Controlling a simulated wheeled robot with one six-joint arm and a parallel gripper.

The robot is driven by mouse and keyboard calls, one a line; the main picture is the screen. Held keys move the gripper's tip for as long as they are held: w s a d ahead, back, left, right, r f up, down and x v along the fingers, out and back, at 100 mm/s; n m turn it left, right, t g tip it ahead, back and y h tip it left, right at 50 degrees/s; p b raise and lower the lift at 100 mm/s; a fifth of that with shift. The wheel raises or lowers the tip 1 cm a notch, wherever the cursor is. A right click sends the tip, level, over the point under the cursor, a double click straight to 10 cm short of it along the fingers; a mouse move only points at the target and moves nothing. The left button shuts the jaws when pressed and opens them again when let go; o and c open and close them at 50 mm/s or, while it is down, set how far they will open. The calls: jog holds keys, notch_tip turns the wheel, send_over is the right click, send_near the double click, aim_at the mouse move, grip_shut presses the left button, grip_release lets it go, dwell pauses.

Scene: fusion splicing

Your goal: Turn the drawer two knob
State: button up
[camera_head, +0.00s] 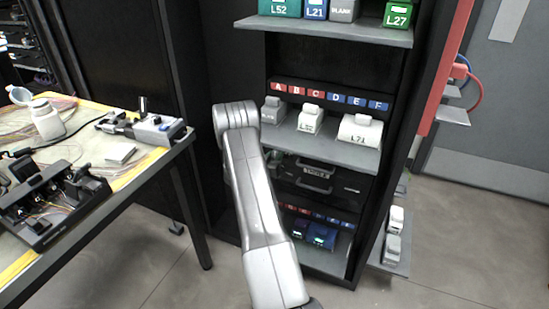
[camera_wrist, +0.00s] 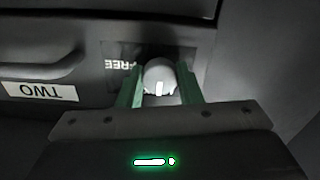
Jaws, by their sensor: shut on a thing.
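The drawer two knob (camera_wrist: 160,77) is a rounded pale grey knob on the dark drawer front in the wrist view, over a plate lettered "FREE". My gripper (camera_wrist: 160,88) has its two green fingers on either side of the knob and is shut on it. The drawer two front (camera_wrist: 90,25) shows a "TWO" label (camera_wrist: 40,91) and a dark handle (camera_wrist: 40,68), upside down in this view. In the head view my arm hides the knob and my gripper; a drawer with a handle (camera_head: 313,187) shows in the cabinet.
Above the drawers, a cabinet shelf (camera_head: 350,155) holds several grey and white modules. A lower bay holds blue modules (camera_head: 315,234). A cluttered work table (camera_head: 20,262) stands at the left. Open floor (camera_head: 440,250) lies at the right.

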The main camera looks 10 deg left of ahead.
jog(key=m+b, duration=0.2)
jog(key=b, duration=0.1)
jog(key=m+b, duration=0.2)
jog(key=b, duration=0.1)
jog(key=shift+f, duration=0.3)
jog(key=m+b, duration=0.5)
jog(key=b, duration=0.2)
jog(key=shift+m, duration=0.4)
jog(key=m+b, duration=0.3)
jog(key=shift+r, duration=0.1)
jog(key=m+b, duration=0.1)
jog(key=m, duration=0.3)
jog(key=shift+r+m, duration=0.15)
jog(key=shift+m, duration=0.15)
jog(key=o, duration=1)
